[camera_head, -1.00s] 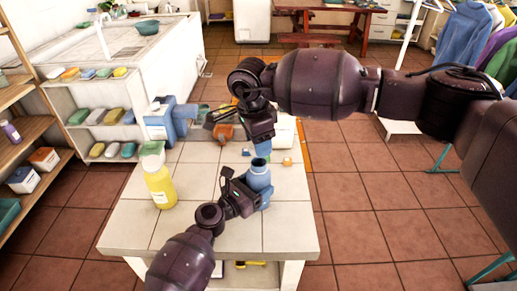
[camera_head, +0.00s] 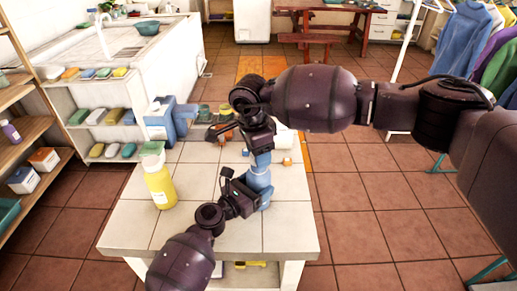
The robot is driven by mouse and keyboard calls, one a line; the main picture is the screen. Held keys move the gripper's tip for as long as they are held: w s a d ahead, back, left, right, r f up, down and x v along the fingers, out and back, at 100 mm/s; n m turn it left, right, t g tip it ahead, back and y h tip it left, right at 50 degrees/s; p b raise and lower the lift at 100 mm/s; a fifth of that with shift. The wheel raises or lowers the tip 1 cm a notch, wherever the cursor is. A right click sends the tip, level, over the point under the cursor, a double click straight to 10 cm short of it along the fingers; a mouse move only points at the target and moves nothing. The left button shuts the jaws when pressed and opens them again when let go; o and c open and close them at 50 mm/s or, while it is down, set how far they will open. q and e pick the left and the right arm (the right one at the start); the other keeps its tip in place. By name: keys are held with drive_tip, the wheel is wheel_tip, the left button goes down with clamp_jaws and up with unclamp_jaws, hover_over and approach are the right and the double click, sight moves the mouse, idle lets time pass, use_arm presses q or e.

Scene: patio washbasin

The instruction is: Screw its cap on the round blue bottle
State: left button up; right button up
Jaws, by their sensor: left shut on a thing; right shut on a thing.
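The round blue bottle (camera_head: 261,183) stands upright on the white tiled table (camera_head: 225,229), right of its middle. My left gripper (camera_head: 258,196) comes in low from the left and is shut on the side of the bottle. My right gripper (camera_head: 262,150) is above the bottle, pointing down, and is shut on the blue cap (camera_head: 262,160). The cap is at the bottle's mouth. I cannot tell from this view whether its thread has caught.
A yellow bottle with a green cap (camera_head: 159,181) stands at the table's left. Shelves with soaps (camera_head: 100,117) stand behind left. The table's front is clear.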

drive_tip(key=shift+f, duration=0.4)
drive_tip(key=shift+f, duration=0.55)
idle(0.5)
